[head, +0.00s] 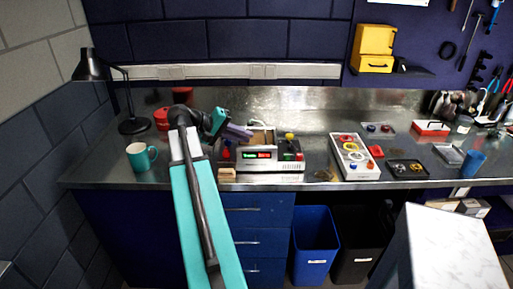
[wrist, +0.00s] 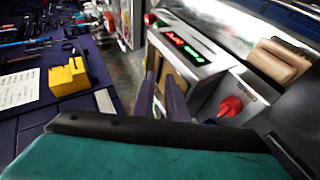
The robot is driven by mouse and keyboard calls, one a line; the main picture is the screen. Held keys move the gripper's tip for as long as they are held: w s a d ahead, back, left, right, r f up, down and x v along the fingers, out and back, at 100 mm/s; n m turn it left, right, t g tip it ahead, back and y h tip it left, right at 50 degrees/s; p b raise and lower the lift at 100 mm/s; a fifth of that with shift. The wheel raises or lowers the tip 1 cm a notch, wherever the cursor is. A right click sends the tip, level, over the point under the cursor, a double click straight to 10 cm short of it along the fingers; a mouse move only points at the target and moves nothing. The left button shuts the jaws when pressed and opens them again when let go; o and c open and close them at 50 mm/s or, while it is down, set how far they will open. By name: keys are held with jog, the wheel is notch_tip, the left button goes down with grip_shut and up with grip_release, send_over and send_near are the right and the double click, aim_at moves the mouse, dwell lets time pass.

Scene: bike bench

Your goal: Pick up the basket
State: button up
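A silver bench unit (head: 272,165) with a red and green display stands at the middle of the bench. It also shows in the wrist view (wrist: 207,70). A tan piece (head: 262,137) shows in its open top; I cannot tell whether this is the basket, and no other basket is clear. My gripper (head: 247,134) reaches in from the left at the unit's top. In the wrist view its two purple fingers (wrist: 162,72) stand apart with a narrow gap, close to the tan piece (wrist: 174,76). I see nothing clearly held between them.
A teal mug (head: 139,158), a black lamp (head: 134,125) and red round containers (head: 161,118) are on the left. A white tray of coloured parts (head: 352,158) lies right of the unit. A yellow bin (head: 373,48) hangs on the wall. Blue (head: 315,245) and black bins stand below.

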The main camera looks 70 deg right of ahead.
jog(key=shift+x, duration=1.45)
jog(key=shift+p+x, duration=1.25)
jog(key=shift+x, duration=1.35)
jog(key=shift+d, duration=0.1)
grip_shut()
jog(key=shift+r, duration=0.2)
notch_tip(320, 180, up, 10)
jog(key=b, duration=0.2)
